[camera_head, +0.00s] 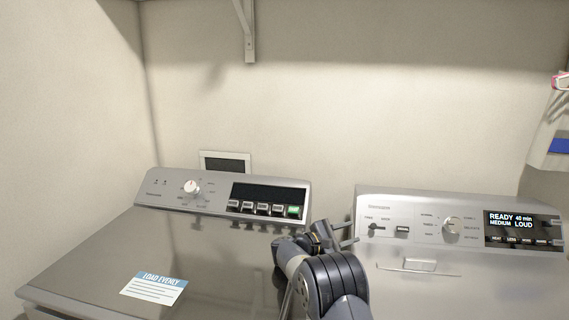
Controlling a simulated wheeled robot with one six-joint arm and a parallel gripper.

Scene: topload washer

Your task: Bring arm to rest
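My arm (333,282) reaches up from the bottom middle, in front of the gap between two machines. My gripper (345,236) shows small at the arm's far end, pointing right near the left end of the right machine's panel. Its fingers are too small and too covered by the arm links to tell whether they are open or shut. I see nothing held in it. The topload washer (90,262) stands on the left with its lid down. Its panel has a white knob (191,187), a dark display and a row of buttons, one lit green (294,211).
The right machine (440,290) has a lit display (511,221) reading READY 40 min, a knob (450,227) and a handle (405,265). A LOAD EVENLY label (153,287) lies on the washer lid. A shelf bracket (247,35) hangs above. A container (553,130) is at right.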

